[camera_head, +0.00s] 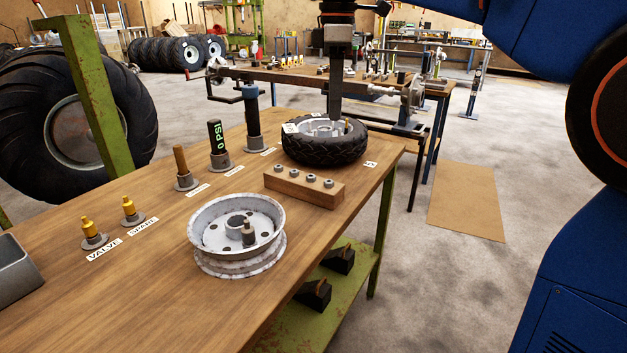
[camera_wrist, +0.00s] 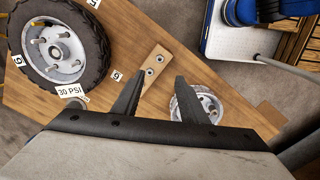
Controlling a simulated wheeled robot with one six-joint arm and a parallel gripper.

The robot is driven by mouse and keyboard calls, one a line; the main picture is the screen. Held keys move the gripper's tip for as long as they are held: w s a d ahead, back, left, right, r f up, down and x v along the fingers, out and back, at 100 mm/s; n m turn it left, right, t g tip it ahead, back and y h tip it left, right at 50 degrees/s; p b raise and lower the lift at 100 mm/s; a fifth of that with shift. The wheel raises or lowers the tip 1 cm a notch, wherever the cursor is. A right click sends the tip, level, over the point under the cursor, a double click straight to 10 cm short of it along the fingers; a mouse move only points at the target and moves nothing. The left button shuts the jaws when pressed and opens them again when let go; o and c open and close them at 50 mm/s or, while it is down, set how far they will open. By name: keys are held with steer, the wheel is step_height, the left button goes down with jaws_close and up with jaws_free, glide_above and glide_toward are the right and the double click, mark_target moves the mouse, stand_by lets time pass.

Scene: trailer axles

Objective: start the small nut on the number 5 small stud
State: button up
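The black-tyred wheel (camera_head: 324,146) lies flat on the bench with studs standing up inside its pale rim; it also shows in the wrist view (camera_wrist: 92,50). Small white number tags lie around it, one seeming to read 5 (camera_wrist: 95,3). Which stud it marks I cannot tell. A wooden block (camera_head: 290,188) in front of the wheel bears several small grey nuts (camera_head: 311,178); two nuts (camera_wrist: 159,59) show in the wrist view. My gripper (camera_head: 335,119) points down above the bench. In the wrist view its fingers (camera_wrist: 160,82) are apart, with nothing visible between them.
A bare rim (camera_head: 205,259) stands on the bench front. Behind it are posts, including a "0 PSI" cylinder (camera_head: 217,143), and brass valve pieces (camera_head: 129,210). A grey tray (camera_head: 14,275) sits at the left. A green post (camera_head: 98,100) rises at the bench's far side.

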glide_above(327, 181)
step_height(327, 181, down, 12)
steer(key=shift+w+d+f, duration=0.1)
steer(key=shift+w, duration=0.05)
steer(key=shift+f, duration=2.5)
steer(key=shift+c, duration=0.6)
jaws_close()
